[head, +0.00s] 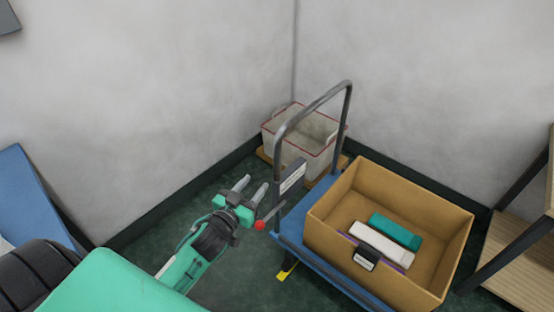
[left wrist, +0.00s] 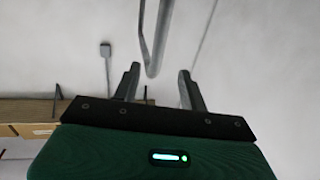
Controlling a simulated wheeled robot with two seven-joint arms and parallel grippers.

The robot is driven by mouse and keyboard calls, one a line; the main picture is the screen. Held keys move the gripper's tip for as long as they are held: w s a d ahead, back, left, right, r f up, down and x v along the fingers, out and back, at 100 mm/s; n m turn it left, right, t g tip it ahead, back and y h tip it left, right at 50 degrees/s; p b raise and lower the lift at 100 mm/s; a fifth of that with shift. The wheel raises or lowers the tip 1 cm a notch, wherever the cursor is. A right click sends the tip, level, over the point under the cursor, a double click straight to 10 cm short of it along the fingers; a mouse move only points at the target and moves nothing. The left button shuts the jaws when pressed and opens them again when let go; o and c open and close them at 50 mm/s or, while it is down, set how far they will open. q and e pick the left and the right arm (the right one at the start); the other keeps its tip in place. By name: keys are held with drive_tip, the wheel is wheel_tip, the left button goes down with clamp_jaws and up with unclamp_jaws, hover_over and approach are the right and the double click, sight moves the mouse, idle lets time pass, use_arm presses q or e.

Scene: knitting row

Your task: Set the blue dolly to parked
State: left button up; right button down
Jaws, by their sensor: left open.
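The blue dolly (head: 291,224) stands on the dark green floor with a grey tubular push handle (head: 349,100) at its far-left end. A lever with a red knob (head: 260,225) sticks out by the handle's foot, and a yellow piece (head: 287,271) shows low at the deck's left side. My left gripper (head: 253,187) is open and empty, left of the handle and close to the red knob in the picture. In the left wrist view, a grey bar (left wrist: 152,58) shows beyond its open fingers (left wrist: 158,74).
A tan box (head: 440,204) rides on the dolly, holding teal and white items and a small label. A pale basket with red trim (head: 310,125) stands in the corner behind. Wooden shelving (head: 520,250) is at right, a blue panel (head: 30,200) at left.

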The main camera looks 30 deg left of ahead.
sight(275, 159)
use_arm(q)
drive_tip(key=w, duration=0.9)
drive_tip(key=w+d+p, duration=0.1)
drive_tip(key=w, duration=0.3)
drive_tip(key=shift+w+r, duration=0.1)
drive_tip(key=shift+w, duration=0.15)
use_arm(e)
drive_tip(key=shift+s+d+f, duration=0.25)
drive_tip(key=shift+s+f, duration=0.3)
drive_tip(key=shift+f, duration=0.05)
drive_tip(key=shift+s+d+f, duration=0.25)
drive_tip(key=shift+s+f, duration=0.25)
drive_tip(key=shift+f, duration=0.05)
drive_tip(key=shift+w, duration=0.1)
use_arm(q)
drive_tip(key=c, duration=0.9)
clamp_jaws()
